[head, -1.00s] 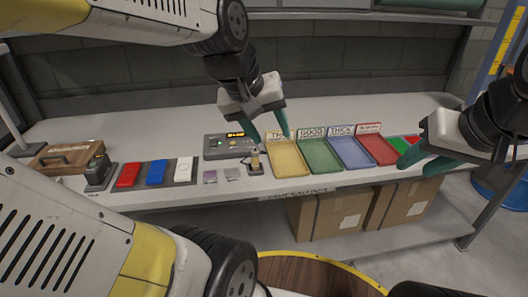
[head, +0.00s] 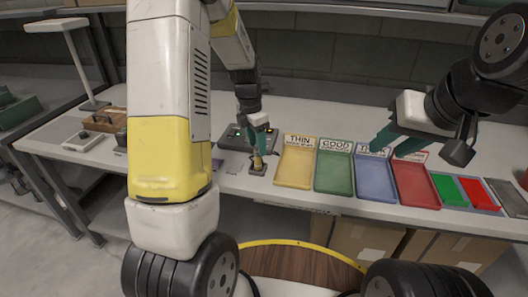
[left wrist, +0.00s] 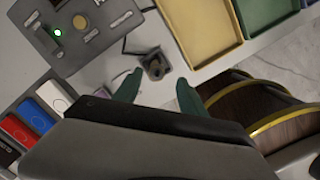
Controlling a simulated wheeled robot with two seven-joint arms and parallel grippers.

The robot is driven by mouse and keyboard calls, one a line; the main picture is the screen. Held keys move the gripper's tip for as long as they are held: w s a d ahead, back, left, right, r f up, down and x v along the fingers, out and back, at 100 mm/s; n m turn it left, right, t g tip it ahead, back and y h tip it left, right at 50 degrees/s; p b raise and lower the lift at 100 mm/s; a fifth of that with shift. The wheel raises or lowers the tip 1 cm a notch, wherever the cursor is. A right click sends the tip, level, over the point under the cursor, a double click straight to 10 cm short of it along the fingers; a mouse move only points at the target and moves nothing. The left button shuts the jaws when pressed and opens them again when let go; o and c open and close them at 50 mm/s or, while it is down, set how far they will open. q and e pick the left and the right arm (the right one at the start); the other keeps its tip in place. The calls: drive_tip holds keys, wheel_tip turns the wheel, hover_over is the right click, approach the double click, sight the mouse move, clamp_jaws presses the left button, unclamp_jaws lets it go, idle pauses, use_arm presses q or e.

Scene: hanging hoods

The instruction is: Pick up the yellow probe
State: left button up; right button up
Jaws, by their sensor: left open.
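The yellow probe (head: 257,162) stands upright in a small dark holder on the bench, just left of the yellow tray. In the left wrist view the holder (left wrist: 155,68) shows from above, just beyond and between the fingertips. My left gripper (head: 258,146) points down at the probe and overlaps its upper part in the head view. Its green fingers (left wrist: 160,78) are apart in the left wrist view, with no grip on the probe visible. My right gripper (head: 398,140) is open and empty above the blue and red trays.
A grey meter box (head: 234,138) with a display stands behind the probe; a cable lies near the holder in the left wrist view. Yellow (head: 294,168), green (head: 334,172), blue (head: 375,178) and red (head: 416,184) trays stand to the right.

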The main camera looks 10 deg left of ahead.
sight(259, 157)
use_arm(q)
drive_tip(key=f, duration=0.4)
drive_tip(key=w+f, duration=0.1)
drive_tip(key=f, duration=0.1)
drive_tip(key=shift+w+d+f, duration=0.1)
drive_tip(key=shift+d+f, duration=0.05)
drive_tip(key=shift+f, duration=0.25)
clamp_jaws()
